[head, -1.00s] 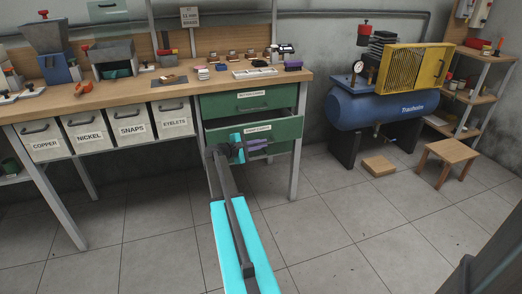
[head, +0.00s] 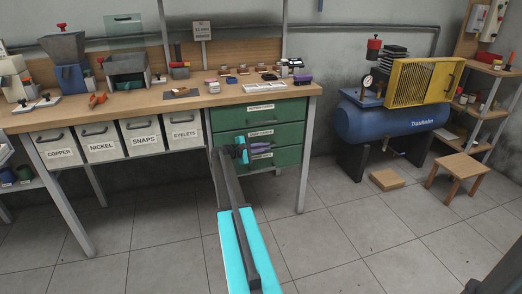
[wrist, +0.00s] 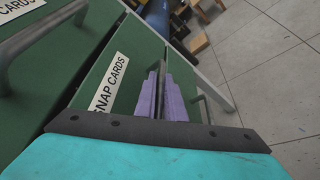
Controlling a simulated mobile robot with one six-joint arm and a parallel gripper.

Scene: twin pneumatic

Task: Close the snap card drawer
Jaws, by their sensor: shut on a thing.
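The snap card drawer (head: 287,133) is the middle green drawer of the cabinet under the workbench. In the head view its front looks about level with the fronts above and below; a small gap cannot be ruled out. Its white SNAP CARDS label (wrist: 109,83) shows in the wrist view. My gripper (head: 264,148) is at this drawer's front, its purple fingers shut on the dark bar handle (wrist: 203,103). Part of the handle is hidden by the fingers. The fingers (wrist: 169,98) point at the green front in the wrist view.
The top green drawer (head: 225,120) looks shut. Labelled bins (head: 143,137) hang left of the cabinet. A workbench (head: 150,101) with tools lies above. A blue compressor (head: 390,120), wooden block (head: 387,180) and stool (head: 459,167) stand right. The front floor is clear.

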